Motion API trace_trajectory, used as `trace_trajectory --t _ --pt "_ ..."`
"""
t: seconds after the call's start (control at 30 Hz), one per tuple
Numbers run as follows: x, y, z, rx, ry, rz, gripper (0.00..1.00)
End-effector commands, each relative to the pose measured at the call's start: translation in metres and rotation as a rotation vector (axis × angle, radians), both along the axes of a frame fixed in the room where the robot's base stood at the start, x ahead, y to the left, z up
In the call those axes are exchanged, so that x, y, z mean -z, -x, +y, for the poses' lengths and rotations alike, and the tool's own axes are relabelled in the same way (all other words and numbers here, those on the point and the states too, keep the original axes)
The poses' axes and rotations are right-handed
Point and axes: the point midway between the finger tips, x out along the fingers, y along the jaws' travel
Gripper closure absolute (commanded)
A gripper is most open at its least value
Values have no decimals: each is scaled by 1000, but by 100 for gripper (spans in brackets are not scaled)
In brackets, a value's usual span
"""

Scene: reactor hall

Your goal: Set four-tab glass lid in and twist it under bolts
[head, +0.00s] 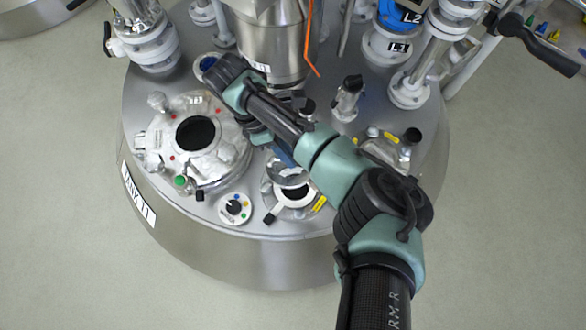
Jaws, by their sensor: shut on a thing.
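The glass lid (287,174) is a clear disc held tilted above a small round port. The port (296,194) has a dark opening, a pale ring and a yellow label on its right side. My gripper (283,157) shows only in part below my arm and is shut on the lid. The lid overlaps the far part of the port in this view; I cannot tell whether they touch. The lid's tabs and the bolts are too small or hidden to make out.
A large open flange (196,134) stands left of the port, with a small knob dial (234,207) between. Another fitting with a yellow label (391,138) lies to the right. A steel column (272,45) and white pipe flanges (408,90) crowd the back.

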Motion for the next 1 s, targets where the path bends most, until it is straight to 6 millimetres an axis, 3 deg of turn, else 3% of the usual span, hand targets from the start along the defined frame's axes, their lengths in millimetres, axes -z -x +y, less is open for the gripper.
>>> trace_trajectory --t 0.03,0.3,0.67,1.0 --pt "17 1 -3 -60 1 -4 100" --pt "39 10 -12 -281 1 -2 100" --pt "50 12 -13 -314 0 -2 100" --pt "80 12 -13 -314 0 -1 100"
